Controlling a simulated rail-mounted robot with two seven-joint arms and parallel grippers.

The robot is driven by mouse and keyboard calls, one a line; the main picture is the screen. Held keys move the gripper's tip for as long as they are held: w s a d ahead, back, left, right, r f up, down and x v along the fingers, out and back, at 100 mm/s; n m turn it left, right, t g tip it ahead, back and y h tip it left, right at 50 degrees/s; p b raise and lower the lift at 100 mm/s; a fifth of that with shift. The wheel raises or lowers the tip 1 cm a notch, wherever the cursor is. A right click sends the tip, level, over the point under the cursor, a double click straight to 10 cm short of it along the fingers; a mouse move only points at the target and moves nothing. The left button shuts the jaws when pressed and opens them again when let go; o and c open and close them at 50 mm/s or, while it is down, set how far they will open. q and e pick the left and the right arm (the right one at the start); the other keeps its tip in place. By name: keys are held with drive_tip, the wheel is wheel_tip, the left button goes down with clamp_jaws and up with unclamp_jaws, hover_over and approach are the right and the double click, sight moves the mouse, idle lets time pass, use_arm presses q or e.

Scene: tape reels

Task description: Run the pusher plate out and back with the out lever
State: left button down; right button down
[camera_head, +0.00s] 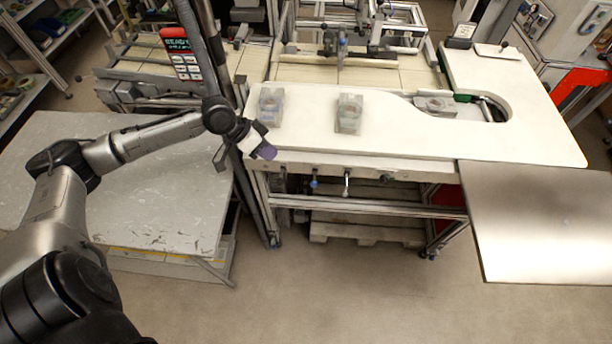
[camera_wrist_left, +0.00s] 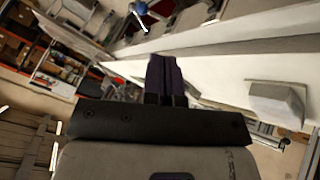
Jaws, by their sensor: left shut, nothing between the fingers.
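My left gripper (camera_head: 264,151) is shut and empty at the front left edge of the white table. Its dark purple fingers also show closed in the left wrist view (camera_wrist_left: 166,80). Under the table's front edge, to the right of the gripper, hang a blue-tipped lever (camera_head: 314,183) and a pale lever (camera_head: 347,183). A dark knob (camera_head: 386,178) sits further right. A blue-knobbed lever (camera_wrist_left: 139,9) shows at the top of the left wrist view, apart from the fingers. I cannot tell which is the out lever, nor pick out the pusher plate. My right gripper is not in view.
The white table (camera_head: 430,142) carries two clear boxes (camera_head: 270,106) (camera_head: 349,113) and has a curved cutout on the right. A grey table (camera_head: 150,205) lies left, and a pale panel (camera_head: 545,220) right.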

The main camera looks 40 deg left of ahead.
use_arm(q)
drive_tip(key=shift+w, duration=0.1)
idle(0.3)
drive_tip(key=b, duration=0.1)
approach(314, 179)
wheel_tip(314, 179, down, 5)
drive_tip(key=d, duration=0.2)
drive_tip(key=shift+w+d+f, duration=0.15)
drive_tip(key=shift+w+d, duration=0.4)
drive_tip(key=shift+w, duration=0.05)
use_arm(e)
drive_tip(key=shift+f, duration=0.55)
